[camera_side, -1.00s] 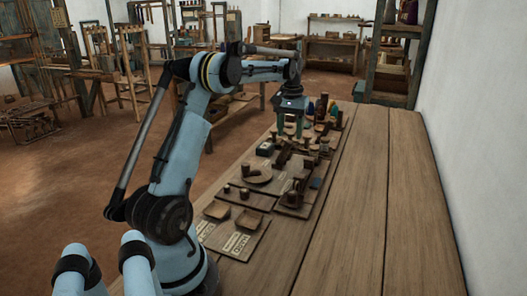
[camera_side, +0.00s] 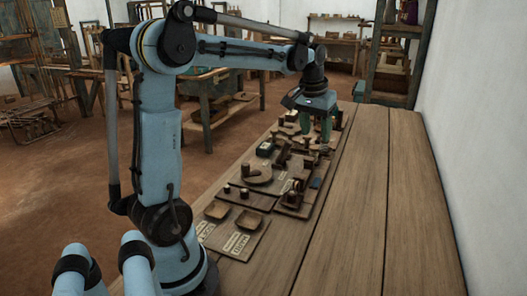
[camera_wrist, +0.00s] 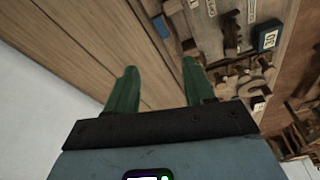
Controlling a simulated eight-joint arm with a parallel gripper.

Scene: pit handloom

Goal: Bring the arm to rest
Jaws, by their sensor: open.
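My gripper (camera_side: 317,128) hangs from my arm over the far part of the long wooden table (camera_side: 362,190), above the boards of small tools. In the wrist view its two green fingers (camera_wrist: 160,85) are spread apart, with nothing between them but the table below. In the side view the fingers point down and hide some of the items behind them. I cannot tell from the side view how high the fingertips are above the items.
Small wooden tools and a round wooden piece (camera_side: 257,174) lie on boards along the table's left side. Two shallow wooden dishes (camera_side: 217,210) sit nearer. The table's right side is bare beside a white wall (camera_side: 480,120). A workbench (camera_side: 207,100) stands at the back left.

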